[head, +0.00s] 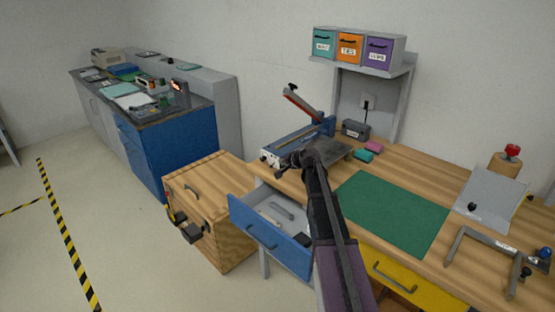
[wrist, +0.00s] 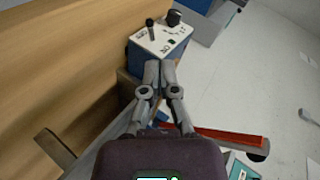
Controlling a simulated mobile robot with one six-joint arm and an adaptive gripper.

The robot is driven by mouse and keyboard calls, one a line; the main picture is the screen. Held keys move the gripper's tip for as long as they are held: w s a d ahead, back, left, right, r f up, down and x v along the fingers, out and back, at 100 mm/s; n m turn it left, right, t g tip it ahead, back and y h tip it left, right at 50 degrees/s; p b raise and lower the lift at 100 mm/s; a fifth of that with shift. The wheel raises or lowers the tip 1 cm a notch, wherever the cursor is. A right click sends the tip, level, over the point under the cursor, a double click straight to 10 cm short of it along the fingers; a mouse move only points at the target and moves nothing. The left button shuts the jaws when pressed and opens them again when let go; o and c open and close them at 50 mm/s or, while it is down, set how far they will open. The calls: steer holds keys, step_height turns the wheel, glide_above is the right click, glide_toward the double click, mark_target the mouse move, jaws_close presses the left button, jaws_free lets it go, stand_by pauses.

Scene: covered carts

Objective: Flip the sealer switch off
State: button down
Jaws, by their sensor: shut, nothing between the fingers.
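The sealer (head: 325,128) is a blue and grey bench device with its red-edged arm raised, at the back left of the wooden bench. Its pale end panel (head: 269,157) faces left in the head view. In the wrist view a pale panel (wrist: 165,38) on a blue body carries a black lever-like switch (wrist: 151,28), a dark knob (wrist: 173,17) and small markings. My gripper (wrist: 160,66) is shut and empty, its fingertips pointing at the panel's near edge, short of the switch. In the head view my gripper (head: 285,161) is beside the sealer's front; the switch is too small to make out.
A blue drawer (head: 270,236) stands open below the bench edge. A wooden chest (head: 210,205) is left of it. A green mat (head: 392,213) lies bare on the bench.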

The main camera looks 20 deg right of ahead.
steer(key=p+v, duration=0.2)
steer(key=v, duration=0.4)
steer(key=shift+s+a, duration=0.1)
steer(key=shift+s, duration=0.05)
stand_by(0.3)
steer(key=s+a+f+n+g+h, duration=0.1)
steer(key=s+a+f+n+g, duration=0.2)
steer(key=s, duration=0.7)
steer(key=s+a+f+n+g+h, duration=0.1)
steer(key=s+a+f+n+g, duration=0.1)
steer(key=s+a+n+g, duration=0.2)
steer(key=s+a+f+n+g+h, duration=0.1)
steer(key=s+a+f+n+g, duration=0.2)
steer(key=s+a, duration=0.5)
steer(key=s+g, duration=0.1)
steer(key=s, duration=0.8)
steer(key=shift+s+a+f, duration=0.35)
steer(key=shift+s+a, duration=0.05)
